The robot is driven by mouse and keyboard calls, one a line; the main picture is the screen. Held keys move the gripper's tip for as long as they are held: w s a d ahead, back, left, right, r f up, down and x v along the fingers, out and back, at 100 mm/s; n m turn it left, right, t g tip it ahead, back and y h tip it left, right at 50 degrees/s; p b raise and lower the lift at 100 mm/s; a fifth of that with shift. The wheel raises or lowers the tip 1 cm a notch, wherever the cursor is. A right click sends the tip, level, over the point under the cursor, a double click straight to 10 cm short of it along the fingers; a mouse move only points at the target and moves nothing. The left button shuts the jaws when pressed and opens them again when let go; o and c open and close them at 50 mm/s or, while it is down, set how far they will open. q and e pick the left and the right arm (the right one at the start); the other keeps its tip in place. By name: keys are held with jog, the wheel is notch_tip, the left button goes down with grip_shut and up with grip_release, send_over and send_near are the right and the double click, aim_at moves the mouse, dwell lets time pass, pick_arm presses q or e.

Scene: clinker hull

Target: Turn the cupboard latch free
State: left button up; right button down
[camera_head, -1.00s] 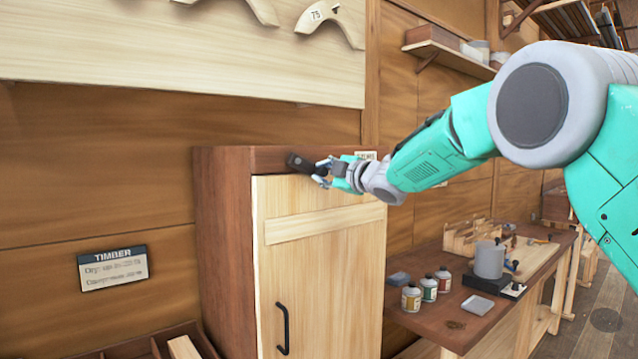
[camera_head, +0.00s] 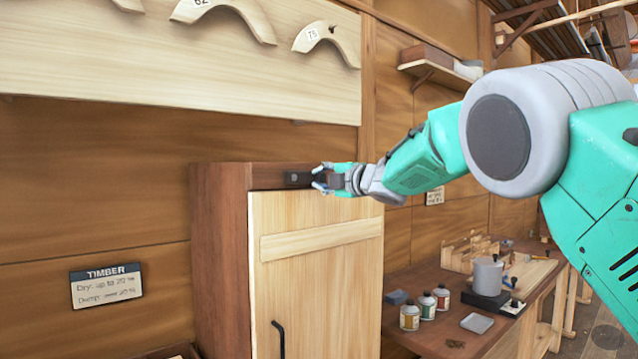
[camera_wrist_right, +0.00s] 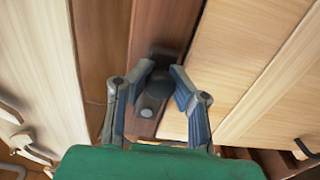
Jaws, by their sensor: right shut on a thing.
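The cupboard (camera_head: 222,262) has a dark red-brown case and a pale wooden door (camera_head: 318,285), which sits shut. A small dark latch (camera_head: 297,179) lies near level along the top rail, just above the door's top edge. My right gripper (camera_head: 322,180) is at the latch's right end, shut on it. In the right wrist view, the two fingers (camera_wrist_right: 160,82) stand on either side of the dark latch (camera_wrist_right: 150,107), which lies along the brown rail. The fingers partly hide the latch. My left gripper is not in view.
A black door handle (camera_head: 278,338) is low on the door. A workbench (camera_head: 425,335) with several small bottles and a grey pot (camera_head: 488,275) stands to the right. A timber sign (camera_head: 106,286) and a board with curved wooden patterns (camera_head: 150,75) are on the wall.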

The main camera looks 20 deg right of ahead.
jog(key=c, duration=1.3)
grip_release()
jog(key=shift+s, duration=0.1)
jog(key=shift+s+r, duration=0.1)
jog(key=shift+d, duration=0.1)
jog(key=v, duration=1.2)
